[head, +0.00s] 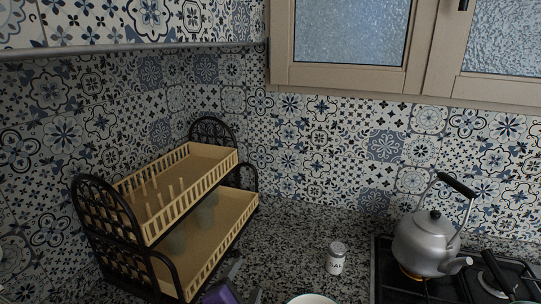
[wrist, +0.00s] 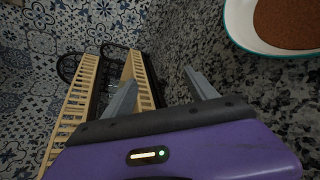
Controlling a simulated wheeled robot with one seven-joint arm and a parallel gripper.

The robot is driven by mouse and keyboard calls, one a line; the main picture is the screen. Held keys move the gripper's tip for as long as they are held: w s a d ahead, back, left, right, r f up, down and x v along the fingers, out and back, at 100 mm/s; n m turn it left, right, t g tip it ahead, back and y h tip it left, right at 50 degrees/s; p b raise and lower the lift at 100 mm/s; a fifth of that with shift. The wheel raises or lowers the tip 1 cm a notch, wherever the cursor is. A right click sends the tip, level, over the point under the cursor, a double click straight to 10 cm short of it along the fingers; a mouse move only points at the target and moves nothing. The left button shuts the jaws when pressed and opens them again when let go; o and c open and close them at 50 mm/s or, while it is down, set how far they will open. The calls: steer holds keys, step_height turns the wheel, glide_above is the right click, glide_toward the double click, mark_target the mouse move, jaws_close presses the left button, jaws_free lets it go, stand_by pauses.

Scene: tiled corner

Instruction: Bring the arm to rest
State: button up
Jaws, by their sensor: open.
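My gripper (wrist: 161,77) is open, with its two grey fingers apart and nothing between them in the wrist view. Its purple body fills the bottom of that view. In the head view only a small part of my gripper (head: 246,279) shows at the bottom edge, just right of the dish rack's lower front corner. It is over or near the speckled counter (head: 285,240); its exact height I cannot tell.
A two-tier dish rack (head: 205,163) stands left of my gripper, close by; it also shows in the wrist view (wrist: 84,85). A bowl with brown contents (wrist: 290,22) is at the right. A salt jar (head: 335,262), kettle (head: 425,243) and stove (head: 392,284) stand further right.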

steer(key=s+f+m+y, duration=0.2)
steer(key=s+y, duration=0.1)
steer(key=s+f+m+y, duration=0.1)
steer(key=s+f+m, duration=0.1)
steer(key=shift+d+f+t+y, duration=0.1)
steer(key=shift+d+t+y, duration=0.15)
steer(key=shift+t+y, duration=0.05)
steer(key=s+d+m, duration=0.1)
steer(key=s, duration=0.1)
steer(key=s+d+m+y, duration=0.1)
steer(key=s+m, duration=0.1)
steer(key=s+d+f+m+y, duration=0.1)
steer(key=s+d+m, duration=0.1)
steer(key=s, duration=0.1)
steer(key=shift+s+t, duration=0.1)
steer(key=shift+t, duration=0.3)
steer(key=s+d+r+m+h, duration=0.1)
steer(key=s+d+m, duration=0.3)
steer(key=s+d, duration=0.3)
steer(key=s+d+r+m+h, duration=0.1)
steer(key=s+d+m, duration=0.4)
steer(key=s, duration=0.8)
steer(key=s+d+r+m+h, duration=0.1)
steer(key=s+d+m+h, duration=0.1)
steer(key=s+d+m, duration=0.3)
steer(key=s+d, duration=0.4)
steer(key=s, duration=0.1)
steer(key=shift+r, duration=0.35)
steer(key=shift+s+d, duration=0.1)
